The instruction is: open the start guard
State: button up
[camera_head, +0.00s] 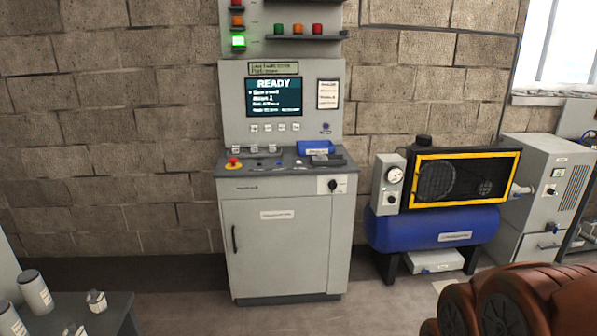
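A grey control console (281,215) stands against the block wall, left of centre. Its screen (273,97) reads READY. On its sloping desk are a red mushroom button on a yellow base (233,163), several small controls, a labelled blue box-like item (316,147) and a dark flat item (328,160) at the right. Which of these is the start guard, and whether it is open or shut, is too small to tell. My gripper is not in view. The brown-orange rounded parts at the lower right look like my arm, well to the right of the console.
A blue tank with a yellow-framed compressor (466,177) stands right of the console, beside a grey cabinet (545,180). A dark table (103,315) with grey cylinders is at the lower left. The floor before the console is clear.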

aim_at(320, 157)
jog(key=i, duration=3.05)
jog(key=u, duration=1.85)
